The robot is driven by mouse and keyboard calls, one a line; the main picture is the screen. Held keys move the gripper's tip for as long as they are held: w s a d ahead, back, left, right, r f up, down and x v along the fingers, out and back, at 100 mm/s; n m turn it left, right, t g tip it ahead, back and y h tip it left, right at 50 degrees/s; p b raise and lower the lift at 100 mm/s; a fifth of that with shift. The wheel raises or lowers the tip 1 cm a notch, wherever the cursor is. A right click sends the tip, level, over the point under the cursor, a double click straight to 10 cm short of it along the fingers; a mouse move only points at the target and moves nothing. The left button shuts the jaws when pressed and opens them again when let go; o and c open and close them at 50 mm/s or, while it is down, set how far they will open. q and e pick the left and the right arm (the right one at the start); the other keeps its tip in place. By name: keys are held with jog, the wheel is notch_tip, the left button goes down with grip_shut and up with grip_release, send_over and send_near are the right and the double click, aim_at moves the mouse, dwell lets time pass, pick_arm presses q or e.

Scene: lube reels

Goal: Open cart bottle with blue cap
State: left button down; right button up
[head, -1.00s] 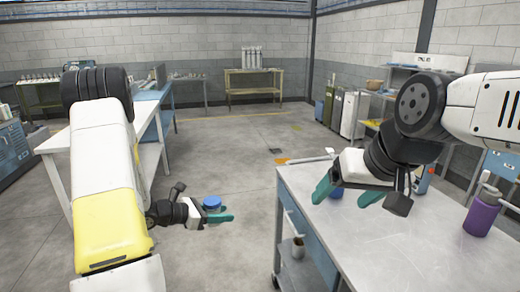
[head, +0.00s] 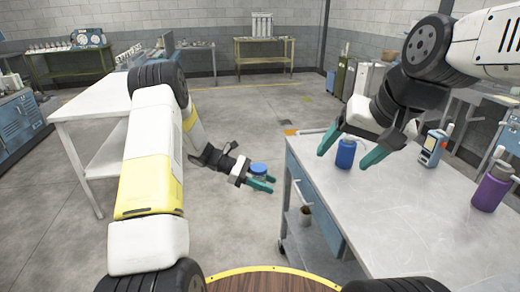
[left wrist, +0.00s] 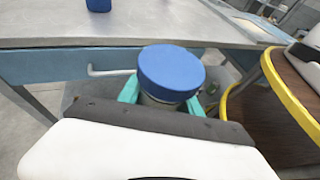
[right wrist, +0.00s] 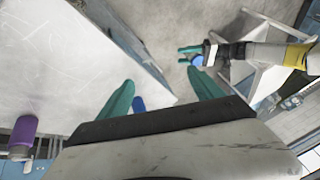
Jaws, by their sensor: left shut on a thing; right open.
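My left gripper (head: 262,184) is shut on a bottle with a blue cap (head: 258,168), held in the air left of the metal cart (head: 420,220). In the left wrist view the wide blue cap (left wrist: 171,72) faces up, with a grey body partly hidden between the teal fingers. In the right wrist view the held blue cap (right wrist: 197,60) is beyond the right fingertips, well apart.
A white table (head: 85,100) is at the left. The floor between table and cart is open. A small cup (head: 305,213) sits on the cart's lower shelf.

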jog(key=w+a+m+g, duration=0.2)
jog(key=w+a+m, duration=0.15)
jog(key=w, duration=0.35)
jog(key=m+g+h, duration=0.3)
jog(key=m+g, duration=0.1)
jog(key=m, duration=1)
send_near(256, 168)
jog(key=shift+d+f, duration=0.1)
jog(key=shift+d, duration=0.15)
jog(key=shift+a+f+m, duration=0.1)
jog(key=shift+f+m, duration=0.15)
notch_tip(256, 168, down, 8)
jog(key=shift+r, duration=0.15)
